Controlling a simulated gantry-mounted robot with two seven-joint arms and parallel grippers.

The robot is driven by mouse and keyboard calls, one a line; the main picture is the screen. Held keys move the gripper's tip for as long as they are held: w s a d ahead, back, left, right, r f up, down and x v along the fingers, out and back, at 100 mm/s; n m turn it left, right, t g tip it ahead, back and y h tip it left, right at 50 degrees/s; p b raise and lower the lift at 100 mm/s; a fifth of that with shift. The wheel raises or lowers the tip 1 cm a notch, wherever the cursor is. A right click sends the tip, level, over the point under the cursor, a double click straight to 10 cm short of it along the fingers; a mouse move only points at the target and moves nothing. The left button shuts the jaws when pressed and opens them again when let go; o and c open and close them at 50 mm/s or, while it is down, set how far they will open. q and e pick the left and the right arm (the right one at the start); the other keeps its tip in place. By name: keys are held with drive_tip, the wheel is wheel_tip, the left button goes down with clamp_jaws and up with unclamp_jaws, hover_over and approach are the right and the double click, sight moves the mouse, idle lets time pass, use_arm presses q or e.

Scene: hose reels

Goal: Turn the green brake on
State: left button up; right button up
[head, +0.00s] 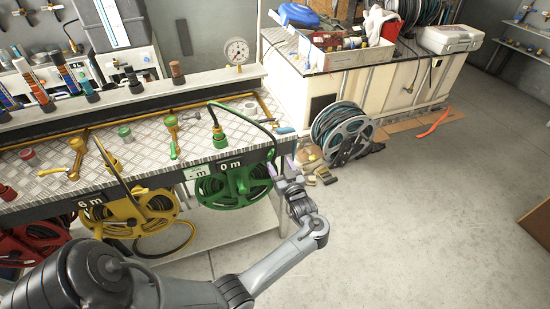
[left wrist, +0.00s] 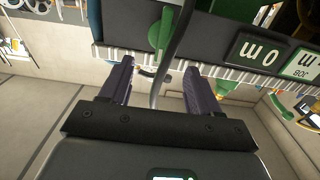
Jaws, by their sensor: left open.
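The green hose reel (head: 232,188) hangs under the bench front, below a "0 m" label. My left gripper (head: 282,166) is open and empty, just right of this reel near the bench's right corner. In the left wrist view, the gripper's two fingers (left wrist: 157,68) point up toward the dark bench front. A green lever-like part (left wrist: 159,33) shows on that front beyond the fingers, roughly centred between them. It looks like the brake, but its setting is unclear. A grey hose or rod crosses in front of it. The brake cannot be made out in the head view.
A yellow reel (head: 137,213) and a red reel (head: 35,242) hang to the left. Valves and fittings stand on the bench top (head: 150,142). A grey hose reel (head: 343,135) stands on the floor behind my gripper. The floor (head: 420,215) at right is clear.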

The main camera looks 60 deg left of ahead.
sight(274, 154)
use_arm(q)
drive_tip(key=shift+w+a+b, duration=0.15)
drive_tip(key=shift+w+a, duration=0.05)
drive_tip(key=shift+a, duration=0.7)
drive_tip(key=shift+w+a+b, duration=0.1)
drive_tip(key=shift+w+a, duration=0.05)
drive_tip(key=shift+a, duration=0.8)
drive_tip(key=shift+w+a+b, duration=0.15)
drive_tip(key=shift+w+a, duration=0.05)
drive_tip(key=shift+a, duration=0.7)
drive_tip(key=shift+c, duration=0.3)
drive_tip(key=c, duration=0.9)
